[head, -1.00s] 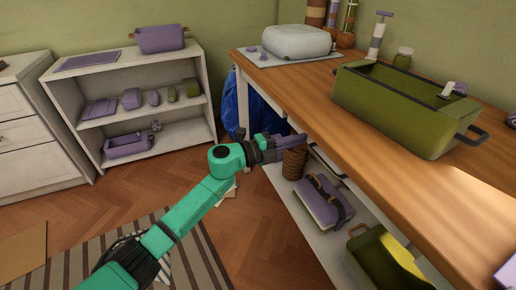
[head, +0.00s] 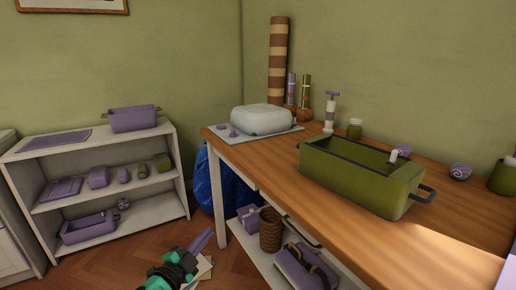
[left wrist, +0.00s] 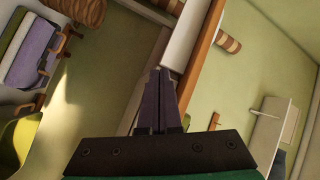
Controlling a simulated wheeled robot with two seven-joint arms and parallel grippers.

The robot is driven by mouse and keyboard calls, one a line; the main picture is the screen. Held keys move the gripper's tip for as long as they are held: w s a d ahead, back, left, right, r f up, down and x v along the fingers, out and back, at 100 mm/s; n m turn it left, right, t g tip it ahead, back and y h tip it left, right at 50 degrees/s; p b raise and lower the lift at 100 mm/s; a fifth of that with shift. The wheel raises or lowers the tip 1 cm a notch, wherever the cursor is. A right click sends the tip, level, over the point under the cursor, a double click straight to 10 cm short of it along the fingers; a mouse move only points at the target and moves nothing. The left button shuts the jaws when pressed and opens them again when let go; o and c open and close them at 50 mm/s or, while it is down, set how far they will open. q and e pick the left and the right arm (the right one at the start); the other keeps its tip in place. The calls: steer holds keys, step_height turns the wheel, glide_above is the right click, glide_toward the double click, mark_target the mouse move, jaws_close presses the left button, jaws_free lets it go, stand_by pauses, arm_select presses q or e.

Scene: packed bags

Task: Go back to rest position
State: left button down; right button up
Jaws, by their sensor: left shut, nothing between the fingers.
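My left gripper (head: 201,240) shows low in the head view, above the wooden floor and left of the table's lower shelf. Its fingers are together with nothing between them. In the left wrist view my left gripper (left wrist: 160,85) is also shut and empty, its dark fingers in front of the table's edge. My right gripper is in neither view.
A wooden table (head: 260,165) stands at the right, bearing a green bin (head: 350,185) and a pale rounded case (head: 263,119). Its lower shelf (head: 262,262) holds a woven brown basket (head: 270,230) and a purple bag (head: 300,270). A white shelf unit (head: 165,185) stands left.

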arm_select(q)
steer(key=s+a+f+n+g+y, duration=0.5)
steer(key=s+f, duration=0.4)
steer(key=f, duration=0.4)
steer(key=s+a+f+n+g+y, duration=0.2)
steer(key=s+f+n+g, duration=0.5)
steer(key=s+f, duration=0.4)
steer(key=s+d+f+n+g, duration=0.25)
steer(key=s+f, duration=0.25)
steer(key=s, duration=0.5)
steer(key=s+a+r+p, duration=0.1)
steer(key=s+a+p, duration=0.2)
steer(key=s+p, duration=0.5)
steer(key=s+a+r+g+p, duration=0.1)
steer(key=s+a+p, duration=0.2)
steer(key=s+p, duration=0.5)
steer(key=m+p, duration=0.1)
steer(key=p, duration=0.9)
steer(key=shift+s+r, duration=0.2)
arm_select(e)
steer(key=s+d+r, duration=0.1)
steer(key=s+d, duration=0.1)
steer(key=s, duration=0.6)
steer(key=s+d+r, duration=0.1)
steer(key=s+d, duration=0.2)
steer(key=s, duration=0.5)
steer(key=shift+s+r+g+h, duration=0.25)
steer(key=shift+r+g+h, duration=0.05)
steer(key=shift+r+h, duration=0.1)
